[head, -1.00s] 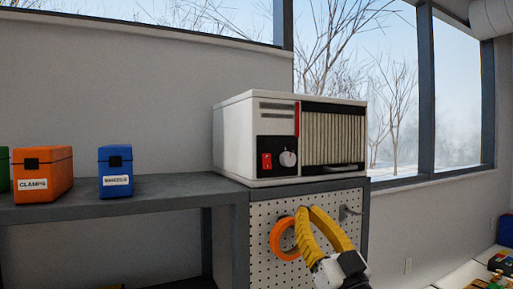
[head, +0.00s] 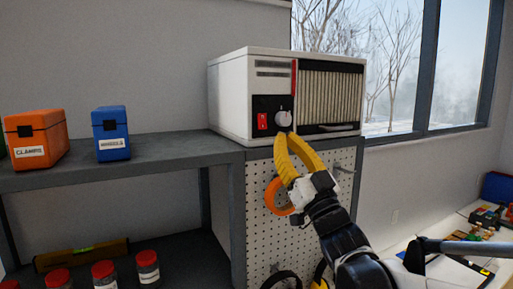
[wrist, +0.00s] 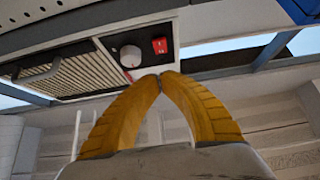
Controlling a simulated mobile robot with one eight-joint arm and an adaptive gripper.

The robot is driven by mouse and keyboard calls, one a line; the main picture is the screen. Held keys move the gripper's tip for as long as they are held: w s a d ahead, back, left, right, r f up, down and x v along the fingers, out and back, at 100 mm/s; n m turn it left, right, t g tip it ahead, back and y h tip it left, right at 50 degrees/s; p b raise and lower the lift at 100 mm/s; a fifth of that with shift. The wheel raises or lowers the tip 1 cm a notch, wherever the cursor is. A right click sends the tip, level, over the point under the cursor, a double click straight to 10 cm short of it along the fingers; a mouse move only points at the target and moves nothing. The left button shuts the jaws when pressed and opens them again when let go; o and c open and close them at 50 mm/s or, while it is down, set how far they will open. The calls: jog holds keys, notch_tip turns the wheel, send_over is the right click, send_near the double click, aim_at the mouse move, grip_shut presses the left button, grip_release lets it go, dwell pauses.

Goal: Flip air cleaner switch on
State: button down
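The air cleaner (head: 228,98) is a white box with a ribbed grille, standing on the end of the grey shelf. Its red switch (head: 263,121) sits on a black panel, left of a round grey knob (head: 284,118). My gripper (head: 283,137) has yellow fingers, pointing up at the lower edge of the panel just below the knob. In the wrist view the red switch (wrist: 160,46) is just beyond the fingertips (wrist: 160,78), which meet with nothing between them. No contact with the switch shows. I cannot tell the switch's position.
An orange case (head: 37,138) and a blue case (head: 111,134) stand on the shelf (head: 180,153) to the left. An orange tape ring (head: 274,197) hangs on the pegboard (head: 255,235) below the cleaner. Red-lidded jars (head: 148,268) stand lower left.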

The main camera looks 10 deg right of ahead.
aim_at(265, 119)
jog(key=w, duration=0.2)
jog(key=w+a+r+p, duration=0.1)
jog(key=w, duration=0.1)
jog(key=w+a, duration=0.1)
jog(key=w, duration=0.1)
jog(key=shift+r+p, duration=0.35)
jog(key=shift+w+a, duration=0.1)
jog(key=shift+w, duration=0.1)
jog(key=shift+s, duration=0.1)
jog(key=shift+f, duration=0.1)
